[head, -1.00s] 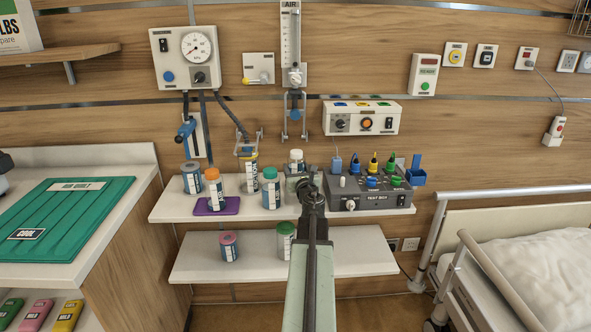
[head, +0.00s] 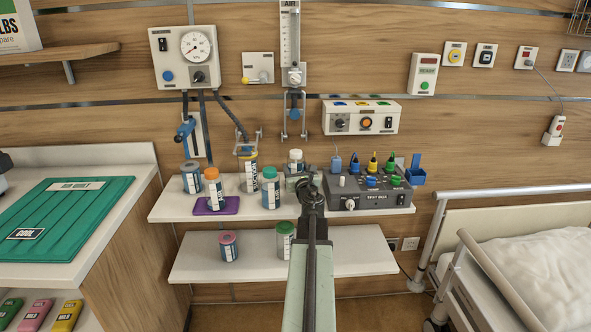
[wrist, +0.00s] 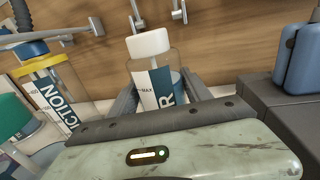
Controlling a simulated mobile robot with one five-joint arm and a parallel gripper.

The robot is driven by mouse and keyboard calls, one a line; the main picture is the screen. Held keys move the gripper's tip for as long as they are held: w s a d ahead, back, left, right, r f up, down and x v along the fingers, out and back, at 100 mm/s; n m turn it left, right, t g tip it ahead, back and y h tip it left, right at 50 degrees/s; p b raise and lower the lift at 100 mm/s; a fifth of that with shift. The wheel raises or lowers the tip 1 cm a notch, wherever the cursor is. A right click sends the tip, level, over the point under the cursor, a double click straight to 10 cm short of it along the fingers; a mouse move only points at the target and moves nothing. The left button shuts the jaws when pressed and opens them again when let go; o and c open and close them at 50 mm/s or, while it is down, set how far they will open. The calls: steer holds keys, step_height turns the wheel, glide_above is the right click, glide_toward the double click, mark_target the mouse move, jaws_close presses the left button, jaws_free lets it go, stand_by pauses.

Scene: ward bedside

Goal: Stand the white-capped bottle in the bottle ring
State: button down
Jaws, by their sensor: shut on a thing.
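The white-capped bottle (head: 295,157) is clear, with a dark-and-white label, and stands roughly upright at the back of the upper shelf in the head view. In the wrist view the bottle (wrist: 148,66) is between my two fingers, tilted slightly in the picture. My gripper (wrist: 160,92) is shut on it; in the head view my gripper (head: 301,180) hides its lower part, so I cannot tell whether its base touches the shelf. A metal bracket with two prongs and a blue knob (head: 294,114) hangs above the bottle under the AIR flowmeter; I cannot tell for sure whether it is the bottle ring.
A grey test box (head: 375,200) is close on the right.

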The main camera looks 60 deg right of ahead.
steer(key=shift+f, duration=0.1)
stand_by(0.3)
steer(key=shift+f+b, duration=0.25)
steer(key=shift+b, duration=0.15)
steer(key=shift+f, duration=0.1)
stand_by(1.4)
steer(key=shift+c, duration=2)
jaws_free()
